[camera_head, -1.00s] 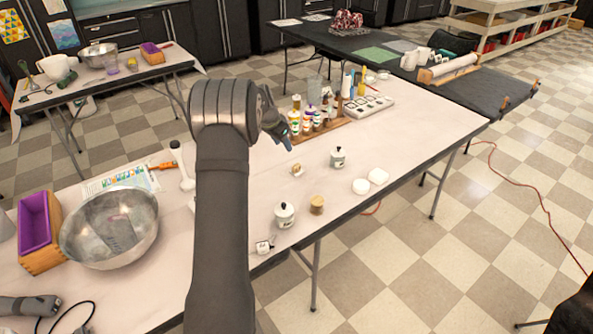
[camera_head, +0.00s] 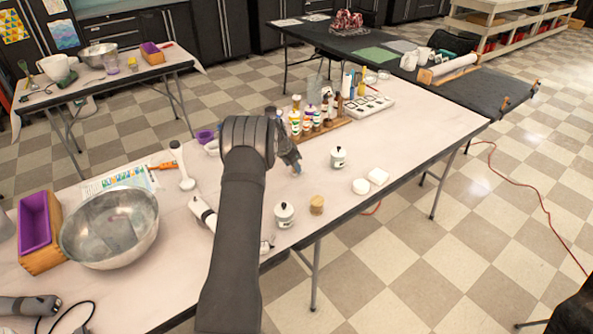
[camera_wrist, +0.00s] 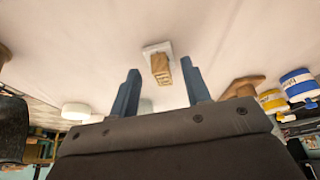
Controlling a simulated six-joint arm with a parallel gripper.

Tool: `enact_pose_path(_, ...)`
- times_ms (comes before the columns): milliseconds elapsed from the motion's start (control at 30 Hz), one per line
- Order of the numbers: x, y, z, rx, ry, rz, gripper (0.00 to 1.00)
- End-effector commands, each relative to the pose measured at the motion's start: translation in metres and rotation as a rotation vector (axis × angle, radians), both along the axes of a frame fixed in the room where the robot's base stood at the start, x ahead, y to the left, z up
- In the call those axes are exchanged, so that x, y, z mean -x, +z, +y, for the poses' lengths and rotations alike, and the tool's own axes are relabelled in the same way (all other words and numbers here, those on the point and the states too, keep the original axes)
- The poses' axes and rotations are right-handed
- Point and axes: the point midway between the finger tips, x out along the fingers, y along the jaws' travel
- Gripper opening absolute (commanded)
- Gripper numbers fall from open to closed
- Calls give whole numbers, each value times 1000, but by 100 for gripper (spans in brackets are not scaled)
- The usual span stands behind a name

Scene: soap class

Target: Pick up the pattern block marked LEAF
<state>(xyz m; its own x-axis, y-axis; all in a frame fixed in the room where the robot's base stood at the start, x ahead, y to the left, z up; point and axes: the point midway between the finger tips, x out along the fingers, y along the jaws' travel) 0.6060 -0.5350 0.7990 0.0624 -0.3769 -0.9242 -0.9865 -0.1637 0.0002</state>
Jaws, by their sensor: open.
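A small wooden block on a white square base (camera_wrist: 161,68) stands on the pale table and shows between my fingertips in the wrist view. Its marking is not legible, so I cannot confirm that it reads LEAF. My gripper (camera_wrist: 160,78) is open, with one blue-grey finger at each side of the block and nothing held; contact is not visible. In the head view my gripper (camera_head: 297,169) points down at the table and covers most of the block.
A white lidded jar (camera_head: 338,157) and round white soap (camera_head: 361,186) stand to the right. Another jar (camera_head: 284,214) and a wooden cylinder (camera_head: 317,205) are nearer. Bottles in a wooden rack (camera_head: 320,128) stand behind. A steel bowl (camera_head: 112,235) is at left.

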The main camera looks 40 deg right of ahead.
Motion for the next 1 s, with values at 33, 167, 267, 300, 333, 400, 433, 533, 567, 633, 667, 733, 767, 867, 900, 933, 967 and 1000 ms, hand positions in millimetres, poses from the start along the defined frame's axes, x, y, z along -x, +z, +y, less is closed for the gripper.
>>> enact_pose_path(33, 0, -5, -2, 0, 0, 0, 44)
enact_pose_path(167, -1, -11, -4, 0, 0, -1, 44)
enact_pose_path(267, -1, -11, -5, 0, 1, -2, 44)
enact_pose_path(300, -1, -11, -5, 0, 1, -2, 44)
enact_pose_path(333, -1, -11, -5, 0, 1, -2, 44)
enact_pose_path(400, -1, -11, -5, 0, 1, -2, 38)
enact_pose_path(433, -1, -11, -5, 0, 1, -2, 32)
enact_pose_path(533, -1, -11, -4, 0, 0, -1, 12)
enact_pose_path(567, -1, -11, -4, 0, 0, -1, 6)
enact_pose_path(633, -1, -11, -4, 0, 0, -1, 0)
enact_pose_path(667, -1, -10, -5, 0, 1, -2, 0)
enact_pose_path(733, -1, -10, -4, 0, 1, -2, 0)
enact_pose_path(767, -1, -10, -4, 0, 1, -2, 0)
enact_pose_path(867, -1, -10, -5, 0, 1, -2, 0)
enact_pose_path(900, -1, -9, -5, 0, 1, -2, 0)
enact_pose_path(933, -1, -8, -5, 0, 1, -2, 0)
enact_pose_path(967, -1, -7, -5, 0, 1, -2, 0)
enact_pose_path(1000, -1, -5, -5, 1, 1, -2, 0)
